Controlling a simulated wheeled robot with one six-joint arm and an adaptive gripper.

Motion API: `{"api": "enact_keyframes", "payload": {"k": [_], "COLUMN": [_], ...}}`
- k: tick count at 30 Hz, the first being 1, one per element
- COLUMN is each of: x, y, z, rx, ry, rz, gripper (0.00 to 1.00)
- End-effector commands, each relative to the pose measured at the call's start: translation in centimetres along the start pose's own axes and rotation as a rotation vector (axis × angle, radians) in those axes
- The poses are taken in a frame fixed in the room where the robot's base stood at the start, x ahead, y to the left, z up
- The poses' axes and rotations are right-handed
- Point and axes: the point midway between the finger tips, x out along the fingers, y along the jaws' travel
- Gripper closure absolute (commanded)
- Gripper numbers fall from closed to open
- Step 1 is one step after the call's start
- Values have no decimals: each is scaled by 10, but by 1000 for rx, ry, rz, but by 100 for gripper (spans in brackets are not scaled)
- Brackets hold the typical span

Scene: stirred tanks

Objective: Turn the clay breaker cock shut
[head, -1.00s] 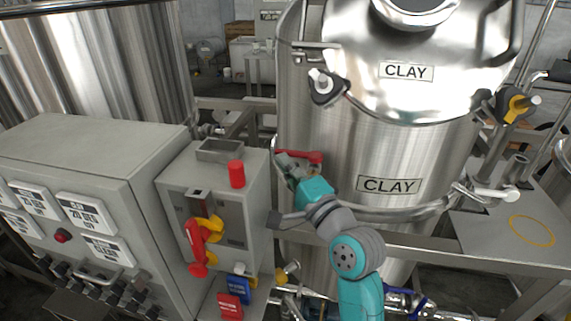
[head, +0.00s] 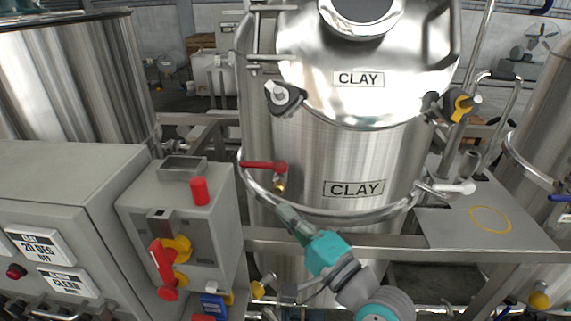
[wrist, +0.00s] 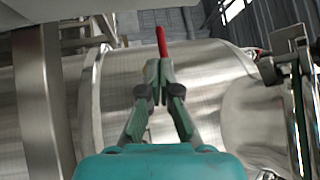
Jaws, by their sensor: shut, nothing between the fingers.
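The clay vessel (head: 300,150) is a shiny steel tank with two CLAY labels. A small cock with a red lever (head: 263,165) is on its left front. The lever lies about level, pointing left from the cock body, and a brass outlet (head: 280,186) hangs below. My gripper (head: 280,207) is shut and empty, just below the outlet in the head view. In the wrist view my gripper (wrist: 160,68) has its fingertips together, and the red lever (wrist: 161,42) shows just beyond them. Whether the tips touch the cock is unclear; its body is hidden behind them there.
A grey box (head: 190,220) with red and yellow handles stands left of my arm, beside a labelled control panel (head: 60,190). A steel frame rail (head: 390,243) crosses before the vessel. A yellow-ringed plate (head: 450,225) is at right.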

Motion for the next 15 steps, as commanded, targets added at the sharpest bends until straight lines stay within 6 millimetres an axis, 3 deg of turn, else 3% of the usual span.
{"api": "enact_keyframes", "payload": {"k": [4, 7, 15], "x": [-9, -26, -104], "y": [14, 37, 112], "z": [-3, -8, -20], "rx": [-15, -53, -242], "ry": [26, 78, 258], "rz": [15, 43, 167], "gripper": [100, 100, 100]}}
